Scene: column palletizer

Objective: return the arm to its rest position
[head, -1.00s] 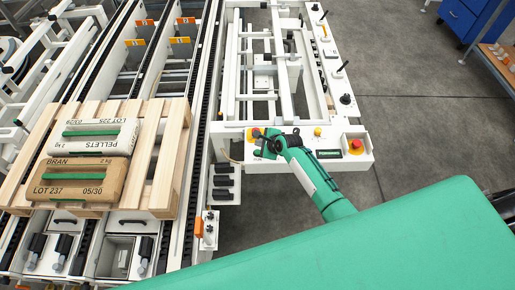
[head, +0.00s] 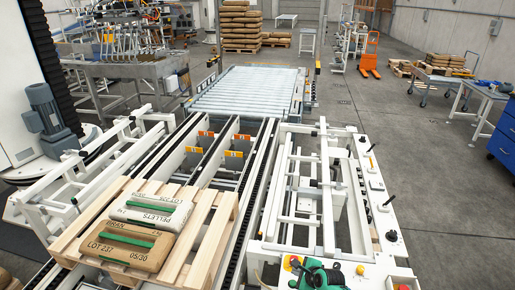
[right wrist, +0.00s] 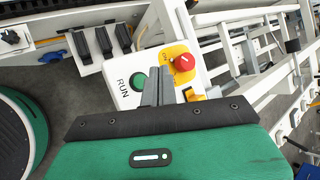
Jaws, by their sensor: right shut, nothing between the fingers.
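My right gripper (head: 318,272) shows at the bottom edge of the head view, over the front end of the white machine frame, with most of the green arm cut off. In the right wrist view its two grey fingers (right wrist: 160,90) are together and hold nothing. They reach over a white control box with a green RUN button (right wrist: 138,82) and a red mushroom button on a yellow plate (right wrist: 184,62). I cannot tell whether the fingertips touch the box. My left gripper is not in view.
A wooden pallet (head: 205,240) carries a pellets bag (head: 152,212) and a bran bag (head: 124,245) on the conveyor at left. Levers and knobs line the frame's right rail (head: 378,205). The grey floor (head: 450,190) to the right is open up to a blue cabinet (head: 503,140).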

